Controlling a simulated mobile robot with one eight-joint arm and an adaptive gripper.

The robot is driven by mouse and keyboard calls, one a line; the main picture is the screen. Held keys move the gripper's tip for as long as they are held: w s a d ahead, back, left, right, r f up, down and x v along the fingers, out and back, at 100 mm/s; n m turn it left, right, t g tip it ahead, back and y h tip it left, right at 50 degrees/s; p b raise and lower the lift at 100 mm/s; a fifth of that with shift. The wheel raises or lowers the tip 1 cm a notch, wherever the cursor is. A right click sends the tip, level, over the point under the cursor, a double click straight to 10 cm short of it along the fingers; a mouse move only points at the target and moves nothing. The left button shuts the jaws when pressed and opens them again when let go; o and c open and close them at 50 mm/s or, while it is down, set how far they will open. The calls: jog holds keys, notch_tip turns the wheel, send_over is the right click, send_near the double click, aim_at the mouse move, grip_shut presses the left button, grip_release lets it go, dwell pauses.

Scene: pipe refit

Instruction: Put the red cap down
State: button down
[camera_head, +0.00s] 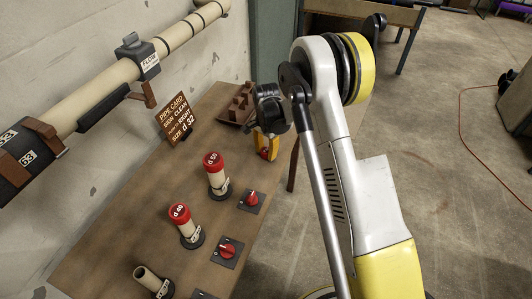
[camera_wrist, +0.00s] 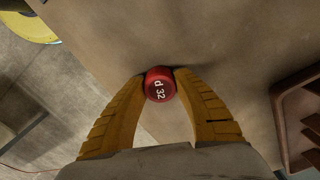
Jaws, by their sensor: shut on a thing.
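My gripper (camera_wrist: 160,90) is shut on a red cap (camera_wrist: 158,84) marked "d 32", held between the tips of its yellow fingers in the wrist view. The brown table (camera_wrist: 225,35) lies beyond the cap; I cannot tell whether the cap touches it. In the head view my gripper (camera_head: 267,147) is over the table's right edge area, beside the brown rack, and the held cap is not clearly seen there. An uncapped cream pipe stub (camera_head: 148,279) stands at the near end of the table.
Two stubs bear red caps, "d 50" (camera_head: 213,161) and "d 40" (camera_head: 180,214). Red knobs (camera_head: 253,198) (camera_head: 227,251) sit beside them. A brown rack (camera_head: 240,104) and a pipe card (camera_head: 177,120) stand at the back. A wall pipe (camera_head: 90,97) runs along the left.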

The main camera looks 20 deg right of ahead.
jog(key=shift+f, duration=0.15)
jog(key=c, duration=1)
grip_release()
